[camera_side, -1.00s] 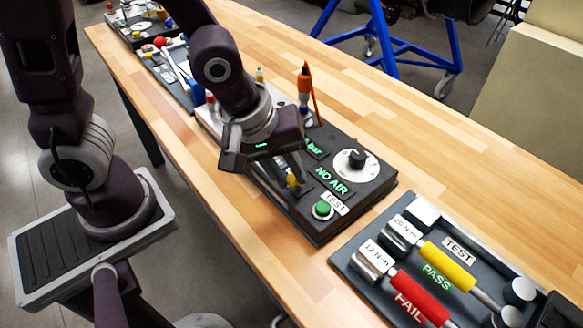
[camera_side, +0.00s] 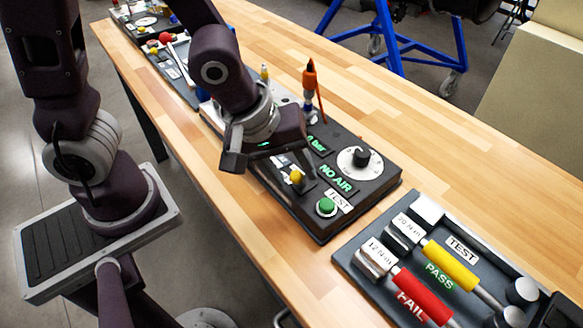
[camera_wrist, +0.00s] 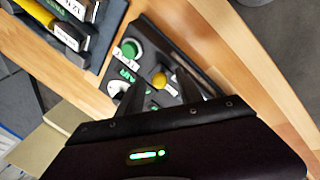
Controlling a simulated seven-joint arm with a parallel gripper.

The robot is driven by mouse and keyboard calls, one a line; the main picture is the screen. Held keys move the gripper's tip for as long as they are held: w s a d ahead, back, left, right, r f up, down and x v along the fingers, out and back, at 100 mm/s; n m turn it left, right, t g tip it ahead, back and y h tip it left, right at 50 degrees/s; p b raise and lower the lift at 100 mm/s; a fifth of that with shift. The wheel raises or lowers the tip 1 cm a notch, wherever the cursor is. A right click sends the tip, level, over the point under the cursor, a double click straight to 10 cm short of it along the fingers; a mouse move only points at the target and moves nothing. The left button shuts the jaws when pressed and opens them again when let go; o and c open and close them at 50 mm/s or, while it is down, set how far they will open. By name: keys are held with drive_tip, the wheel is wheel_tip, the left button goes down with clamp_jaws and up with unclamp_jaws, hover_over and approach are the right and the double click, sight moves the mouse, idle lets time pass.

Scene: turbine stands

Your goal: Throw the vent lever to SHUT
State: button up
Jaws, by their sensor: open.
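The vent lever appears to be the small yellow-knobbed lever (camera_side: 296,177) on the dark control panel (camera_side: 330,225). Its yellow knob also shows in the wrist view (camera_wrist: 159,79), in the space between my fingers as seen from there. My gripper (camera_wrist: 157,88) is open and empty, just above the lever. In the side view my gripper (camera_side: 277,158) hangs over the panel's near edge, and the knob shows clear below it. The markings beside the lever are too small to read, so its setting cannot be told.
The panel also has a green TEST button (camera_side: 326,206), a white dial with a black knob (camera_side: 360,158) and a lit NO AIR sign (camera_side: 336,178). An orange-tipped tool (camera_side: 309,80) stands behind. A tray (camera_side: 345,262) with yellow and red torque tools lies at the right.

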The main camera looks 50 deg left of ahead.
drive_tip(key=v, duration=0.7)
drive_tip(key=s+a+r+m+t+y, duration=0.1)
drive_tip(key=s+a+r+m, duration=0.7)
drive_tip(key=m, duration=0.2)
drive_tip(key=shift+s+a+m, duration=0.2)
drive_tip(key=shift+a+m, duration=0.05)
drive_tip(key=shift+m, duration=0.05)
